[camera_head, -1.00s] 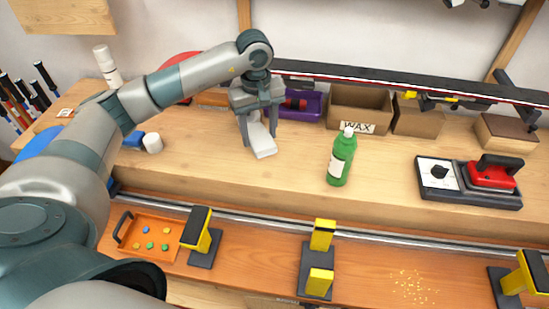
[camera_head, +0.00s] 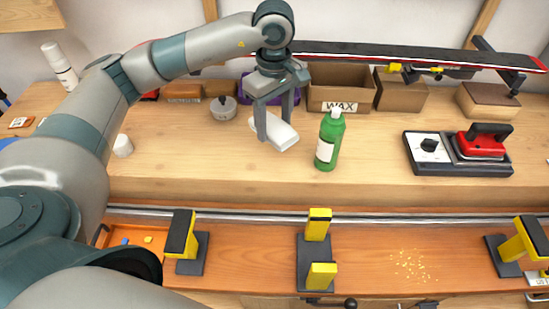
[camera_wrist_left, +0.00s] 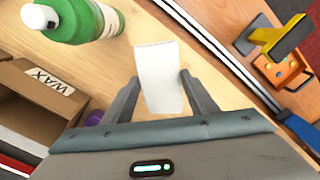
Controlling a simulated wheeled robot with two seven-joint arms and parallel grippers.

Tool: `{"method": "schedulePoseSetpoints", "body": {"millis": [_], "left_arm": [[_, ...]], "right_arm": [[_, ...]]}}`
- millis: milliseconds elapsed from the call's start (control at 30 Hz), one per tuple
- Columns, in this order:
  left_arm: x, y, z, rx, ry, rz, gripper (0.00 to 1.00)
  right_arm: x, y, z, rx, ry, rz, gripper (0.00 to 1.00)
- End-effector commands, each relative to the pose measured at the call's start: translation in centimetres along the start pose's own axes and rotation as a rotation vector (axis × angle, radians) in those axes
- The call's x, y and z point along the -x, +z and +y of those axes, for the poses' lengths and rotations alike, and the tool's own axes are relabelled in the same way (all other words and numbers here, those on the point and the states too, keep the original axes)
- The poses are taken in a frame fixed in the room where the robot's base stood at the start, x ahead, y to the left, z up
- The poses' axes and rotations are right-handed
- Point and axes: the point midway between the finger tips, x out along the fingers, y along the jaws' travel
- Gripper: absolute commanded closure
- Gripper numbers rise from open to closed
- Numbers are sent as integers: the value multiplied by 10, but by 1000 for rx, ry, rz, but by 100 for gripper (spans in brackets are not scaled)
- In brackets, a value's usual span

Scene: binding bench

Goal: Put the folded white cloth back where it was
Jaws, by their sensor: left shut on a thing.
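The folded white cloth (camera_head: 281,132) is between the fingers of my left gripper (camera_head: 277,122), over the wooden bench, just left of the green bottle (camera_head: 328,140). In the left wrist view the cloth (camera_wrist_left: 159,78) sticks out beyond the two fingertips, and my left gripper (camera_wrist_left: 160,98) is shut on it. The head view does not show clearly whether the cloth touches the bench top. My right gripper is not in view.
The WAX box (camera_head: 340,88) and a purple bin (camera_head: 252,86) stand behind the gripper, with a round grey tin (camera_head: 223,108) to its left. A red iron (camera_head: 481,143) sits on a dark base at right. Yellow vises (camera_head: 318,224) line the front ledge.

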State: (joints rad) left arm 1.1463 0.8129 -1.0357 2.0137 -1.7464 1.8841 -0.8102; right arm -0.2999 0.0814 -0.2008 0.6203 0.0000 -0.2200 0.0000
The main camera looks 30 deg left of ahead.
Motion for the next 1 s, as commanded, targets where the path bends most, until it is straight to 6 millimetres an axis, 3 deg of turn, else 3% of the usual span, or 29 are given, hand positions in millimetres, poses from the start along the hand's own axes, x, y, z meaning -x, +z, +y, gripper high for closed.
{"method": "schedulePoseSetpoints", "body": {"millis": [167, 567, 1000], "left_arm": [[-6, 0, 0, 0, -2, 0, 69], [-58, 0, 0, 0, -2, -1, 69], [-66, 0, 0, 0, -1, -1, 69]], "right_arm": [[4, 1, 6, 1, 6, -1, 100], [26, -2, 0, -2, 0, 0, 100], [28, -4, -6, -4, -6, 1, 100]]}}
